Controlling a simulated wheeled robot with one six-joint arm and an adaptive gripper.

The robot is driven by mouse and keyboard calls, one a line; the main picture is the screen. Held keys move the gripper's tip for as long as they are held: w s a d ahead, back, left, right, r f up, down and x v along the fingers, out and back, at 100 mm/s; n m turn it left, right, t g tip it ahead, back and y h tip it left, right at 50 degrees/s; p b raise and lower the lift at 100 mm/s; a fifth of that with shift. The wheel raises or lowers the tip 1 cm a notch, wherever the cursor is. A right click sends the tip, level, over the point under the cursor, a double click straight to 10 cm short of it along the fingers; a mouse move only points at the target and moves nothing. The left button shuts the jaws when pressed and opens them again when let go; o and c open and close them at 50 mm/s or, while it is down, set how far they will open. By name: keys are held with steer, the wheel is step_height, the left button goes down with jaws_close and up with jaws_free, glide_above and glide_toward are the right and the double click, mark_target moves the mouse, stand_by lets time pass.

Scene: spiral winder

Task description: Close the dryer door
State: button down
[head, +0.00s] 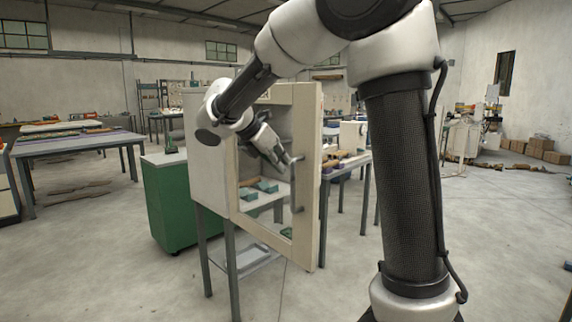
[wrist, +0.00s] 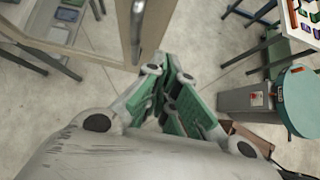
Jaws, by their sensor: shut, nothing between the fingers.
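The dryer (head: 208,160) is a beige cabinet on dark metal legs. Its door (head: 308,180), a pale frame with a glass pane, stands open, swung out from the cabinet. A grey vertical bar handle (head: 298,188) is on the door near its free edge. My gripper (head: 286,161) is shut and empty, close to the handle in the head view; contact cannot be told. In the wrist view my gripper (wrist: 168,70) shows green finger pads together, beside the lower end of the door (wrist: 105,42). The handle (wrist: 138,28) is above the fingertips there.
Green items (head: 266,187) show inside the dryer. A green cabinet (head: 168,205) stands at its left, and a table (head: 75,148) stands farther left. Another worktable (head: 345,163) is behind the door at the right. Open concrete floor (head: 110,270) lies at the front left.

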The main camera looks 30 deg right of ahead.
glide_toward(313, 183)
steer(key=f, duration=0.2)
steer(key=a+f, duration=0.1)
steer(key=shift+s, duration=0.25)
steer(key=shift+w+d+f, duration=0.1)
steer(key=shift+w+d, duration=0.1)
steer(key=shift+d, duration=0.5)
steer(key=shift+w+d+r, duration=0.1)
steer(key=shift+w+d, duration=0.15)
steer(key=shift+d, duration=0.4)
steer(key=shift+w+d+f, duration=0.1)
steer(key=shift+w+d, duration=0.1)
steer(key=shift+d, duration=0.5)
